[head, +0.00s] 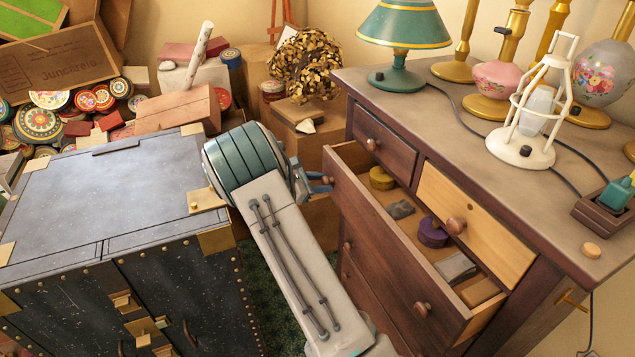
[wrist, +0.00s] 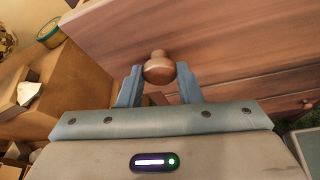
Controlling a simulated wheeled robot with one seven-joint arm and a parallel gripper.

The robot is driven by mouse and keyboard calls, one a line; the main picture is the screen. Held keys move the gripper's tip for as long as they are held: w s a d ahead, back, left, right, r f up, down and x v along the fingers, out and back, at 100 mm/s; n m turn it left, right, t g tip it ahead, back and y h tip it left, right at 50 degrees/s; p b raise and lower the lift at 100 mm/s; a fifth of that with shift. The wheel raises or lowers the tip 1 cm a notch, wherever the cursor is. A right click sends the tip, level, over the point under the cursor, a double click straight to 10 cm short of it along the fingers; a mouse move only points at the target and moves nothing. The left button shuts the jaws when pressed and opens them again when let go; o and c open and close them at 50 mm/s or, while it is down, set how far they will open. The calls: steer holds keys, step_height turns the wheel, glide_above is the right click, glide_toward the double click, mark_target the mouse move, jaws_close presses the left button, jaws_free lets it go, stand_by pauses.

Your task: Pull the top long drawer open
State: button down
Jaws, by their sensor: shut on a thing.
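The top long drawer (head: 385,245) of the dark wooden dresser is pulled well out, with its inside showing. My gripper (head: 322,184) is at the left end of its front. In the wrist view my gripper (wrist: 160,78) has one blue finger on each side of a round wooden knob (wrist: 159,68) and is shut on it. The drawer's right knob (head: 422,309) is free. Inside lie a yellow round tin (head: 381,178), a grey folded thing (head: 400,210), a purple round tin (head: 433,232) and a grey flat thing (head: 456,268).
A dark trunk (head: 110,215) stands close on the left of my arm. Two small drawers, one dark (head: 383,143) and one pale (head: 455,215), sit above the long drawer, both shut. Lamps, including a green one (head: 402,35), crowd the dresser top (head: 430,110). Cardboard boxes (wrist: 60,75) stand left of my gripper.

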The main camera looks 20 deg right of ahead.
steer(key=c, duration=1)
jaws_free()
steer(key=shift+c, duration=0.2)
steer(key=shift+a, duration=0.1)
